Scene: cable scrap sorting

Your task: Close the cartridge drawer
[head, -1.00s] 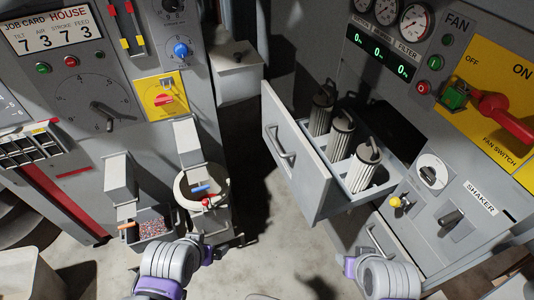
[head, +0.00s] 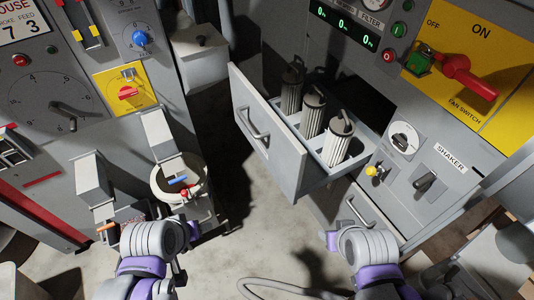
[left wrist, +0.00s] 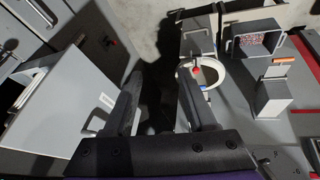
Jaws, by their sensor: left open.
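The cartridge drawer (head: 292,160) stands pulled out of the grey cabinet in the head view, with a bar handle (head: 252,124) on its front. Three pleated filter cartridges stand in a row inside it, the nearest one (head: 337,142) with a pale body. In the left wrist view, a grey panel that looks like the drawer front (left wrist: 70,120) lies left of my left gripper (left wrist: 160,82). That gripper is open, with nothing between its fingers and a visible gap to the panel.
A lower drawer handle (head: 356,212) and a yellow knob (head: 372,171) are below and right of the open drawer. The fan switch (head: 455,75) is at upper right. A round white pan (head: 165,190) stands at left. Bare floor lies between the machines.

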